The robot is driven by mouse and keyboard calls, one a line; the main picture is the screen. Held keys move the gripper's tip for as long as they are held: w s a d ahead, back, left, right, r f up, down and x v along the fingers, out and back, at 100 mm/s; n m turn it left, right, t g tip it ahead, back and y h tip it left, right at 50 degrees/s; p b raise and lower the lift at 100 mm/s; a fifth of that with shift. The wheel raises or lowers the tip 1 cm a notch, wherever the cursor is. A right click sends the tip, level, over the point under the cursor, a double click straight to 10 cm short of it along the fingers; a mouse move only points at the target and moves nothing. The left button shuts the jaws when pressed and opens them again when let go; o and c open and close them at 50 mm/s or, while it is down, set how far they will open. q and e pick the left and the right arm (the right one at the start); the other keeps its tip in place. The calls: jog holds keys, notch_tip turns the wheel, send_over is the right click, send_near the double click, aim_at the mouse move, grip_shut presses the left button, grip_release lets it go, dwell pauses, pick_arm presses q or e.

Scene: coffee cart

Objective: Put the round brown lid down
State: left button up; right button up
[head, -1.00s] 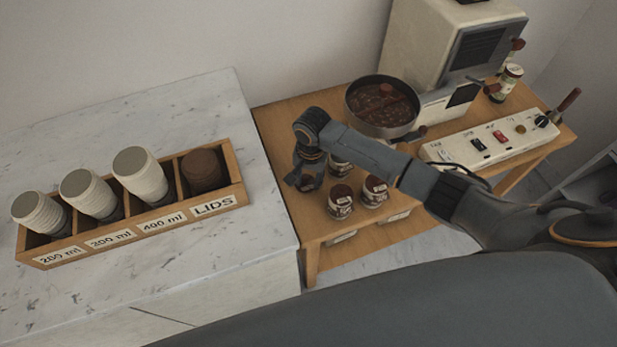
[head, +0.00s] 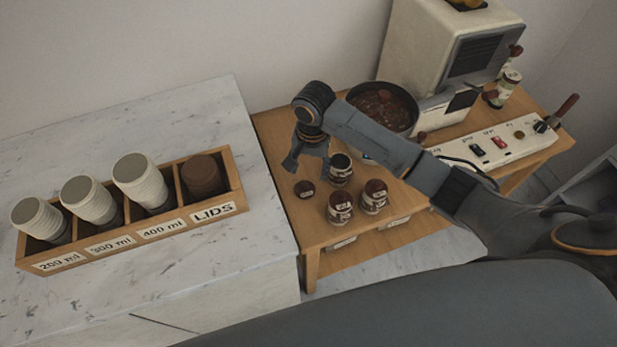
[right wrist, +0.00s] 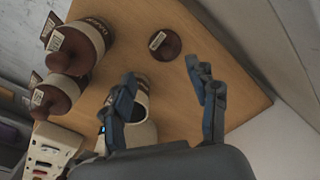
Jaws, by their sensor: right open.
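The round brown lid (head: 304,189) lies flat on the wooden table, label up, left of an open jar (head: 340,170). In the right wrist view the lid (right wrist: 166,44) lies just beyond my fingertips, apart from them. My right gripper (head: 307,163) is above the table, behind the lid in the head view. Its fingers are open and empty in the right wrist view (right wrist: 161,74). The open jar (right wrist: 141,103) is partly hidden behind one finger there. My left gripper is not in view.
Two lidded jars (head: 341,207) (head: 375,197) stand near the table's front edge. A pan (head: 384,97) and a cream machine (head: 445,55) stand behind my right arm. A power strip (head: 500,143) is at right. A cup-and-lid box (head: 135,237) stands on the marble counter.

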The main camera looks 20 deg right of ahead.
notch_tip(320, 180, up, 4)
jog(key=shift+d+f, duration=0.1)
jog(key=shift+f, duration=0.1)
dwell(0.5)
